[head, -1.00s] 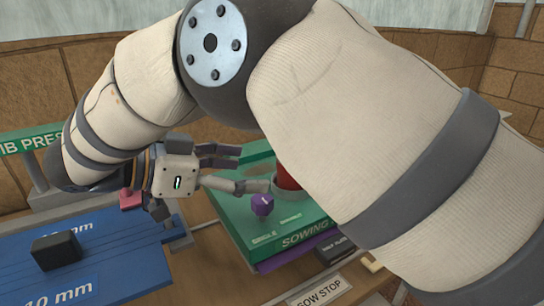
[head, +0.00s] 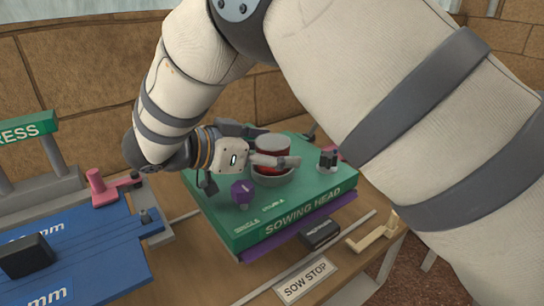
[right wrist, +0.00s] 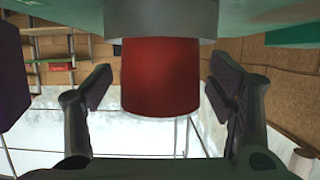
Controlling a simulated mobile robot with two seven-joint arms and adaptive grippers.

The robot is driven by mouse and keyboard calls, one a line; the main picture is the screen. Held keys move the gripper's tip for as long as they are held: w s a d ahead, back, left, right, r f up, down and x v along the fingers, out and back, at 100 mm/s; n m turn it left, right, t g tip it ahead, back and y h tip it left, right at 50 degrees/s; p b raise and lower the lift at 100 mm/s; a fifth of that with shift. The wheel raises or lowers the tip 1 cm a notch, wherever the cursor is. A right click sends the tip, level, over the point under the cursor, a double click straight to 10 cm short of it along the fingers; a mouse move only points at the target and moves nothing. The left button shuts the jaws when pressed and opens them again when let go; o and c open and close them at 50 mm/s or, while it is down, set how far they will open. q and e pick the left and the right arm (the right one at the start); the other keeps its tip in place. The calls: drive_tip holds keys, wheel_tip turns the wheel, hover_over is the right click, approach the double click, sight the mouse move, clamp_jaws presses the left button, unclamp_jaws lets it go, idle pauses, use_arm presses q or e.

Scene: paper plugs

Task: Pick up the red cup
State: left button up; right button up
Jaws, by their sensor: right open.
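The red cup (head: 271,156) stands in a grey round holder (head: 272,175) on the green sowing head block (head: 300,205). My right gripper (head: 272,150) is at the cup, with its fingers on either side of it in the head view. In the right wrist view the red cup (right wrist: 160,80) shows large between the two open fingers (right wrist: 163,95), with a gap on each side. The grey holder (right wrist: 161,22) shows at the top of that view. My left gripper is not in view.
A purple knob (head: 242,193) stands on the green block in front of the gripper. A blue plate (head: 80,245) with a black block (head: 27,256) lies left. A "SOW STOP" sign (head: 306,280) is in front.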

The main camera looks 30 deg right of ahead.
drive_tip(key=c, duration=1.3)
drive_tip(key=shift+r, duration=0.15)
